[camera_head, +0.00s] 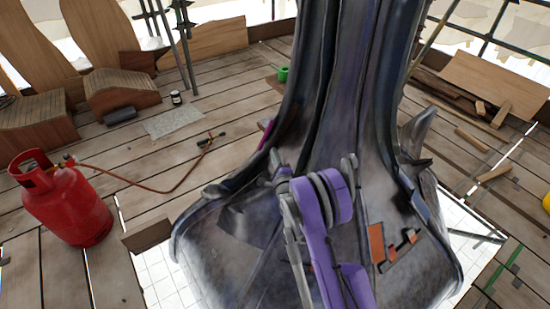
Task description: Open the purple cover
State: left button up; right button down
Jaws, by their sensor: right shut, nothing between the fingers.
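The dark, purple-tinged metal spire finial (335,110) stands in the middle of the view, with a wide flared base. I cannot make out for certain a separate purple cover on it. A small pink-purple piece (266,126) shows at the left edge of the finial's stem, mostly hidden behind it. My purple and grey right arm rises from the bottom centre in front of the finial. My right gripper (348,166) seems to be at its grey upper end, shut and empty, before the lower stem; I cannot tell whether it touches. My left gripper is not in view.
An orange-red patch (377,246) lies on the base's right side. A red gas cylinder (66,203) stands at left, its hose running to a torch (211,139) on the planks. Loose timber (480,150) lies at right. Scaffold poles (180,45) stand behind.

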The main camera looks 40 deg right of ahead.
aim_at(267, 132)
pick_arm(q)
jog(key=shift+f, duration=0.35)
pick_arm(e)
jog(key=x, duration=0.6)
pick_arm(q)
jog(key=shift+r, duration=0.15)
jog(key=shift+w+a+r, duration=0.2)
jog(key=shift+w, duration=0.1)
pick_arm(e)
jog(key=shift+w+a+r, duration=0.15)
jog(key=shift+w+a, duration=0.1)
